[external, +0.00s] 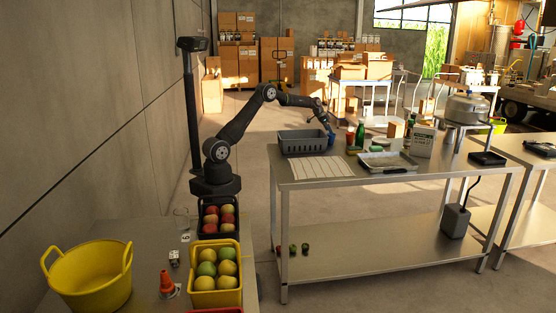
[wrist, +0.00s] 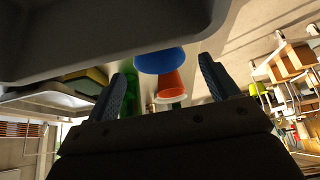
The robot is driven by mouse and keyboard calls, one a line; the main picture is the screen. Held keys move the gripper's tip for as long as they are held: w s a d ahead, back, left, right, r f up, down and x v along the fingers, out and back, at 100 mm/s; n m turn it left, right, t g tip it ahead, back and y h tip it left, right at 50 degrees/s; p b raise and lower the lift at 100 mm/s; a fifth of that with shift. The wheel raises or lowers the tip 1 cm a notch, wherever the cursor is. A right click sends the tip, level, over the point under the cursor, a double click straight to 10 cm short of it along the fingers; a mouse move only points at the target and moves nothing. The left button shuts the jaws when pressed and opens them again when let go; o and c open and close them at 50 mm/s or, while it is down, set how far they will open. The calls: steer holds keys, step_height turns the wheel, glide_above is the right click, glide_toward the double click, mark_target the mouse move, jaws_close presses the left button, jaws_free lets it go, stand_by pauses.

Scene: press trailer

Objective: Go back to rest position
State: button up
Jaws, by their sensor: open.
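My gripper (external: 328,129) is stretched out over the steel table (external: 390,183), close to the right end of the grey bin (external: 303,143). In the wrist view my gripper (wrist: 163,68) has its two blue fingers wide apart. A round blue thing (wrist: 160,61), perhaps a cup, shows between and beyond the fingertips. A blue thing (external: 331,140) also shows just below my gripper in the external view. Nothing is clearly held. Whether the fingers touch the blue thing cannot be told.
A striped white mat (external: 320,168) lies before the bin. Left, a table holds a yellow tub (external: 90,278) and fruit crates (external: 216,282). Air above the steel table looks free.

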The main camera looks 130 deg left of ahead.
mark_target(332, 137)
steer(key=x, duration=0.6)
steer(key=shift+w+f, duration=0.1)
steer(key=shift+f, duration=0.15)
steer(key=w+d+r, duration=0.8)
steer(key=d+r, duration=0.1)
steer(key=r, duration=0.3)
steer(key=w+d+m+t+h, duration=0.15)
steer(key=w+d+m, duration=0.25)
steer(key=w+d, duration=1.5)
steer(key=w+d+m+h, duration=0.1)
steer(key=w+d, duration=0.4)
steer(key=d, duration=0.6)
steer(key=w+d+m+h, duration=0.1)
steer(key=w+d+m, duration=0.2)
steer(key=d, duration=0.7)
steer(key=w+d+m+h, duration=0.1)
steer(key=w+d, duration=0.6)
steer(key=d, duration=0.4)
steer(key=shift+w+d+m, duration=0.35)
steer(key=shift+w+m, duration=0.05)
steer(key=shift+t, duration=0.25)
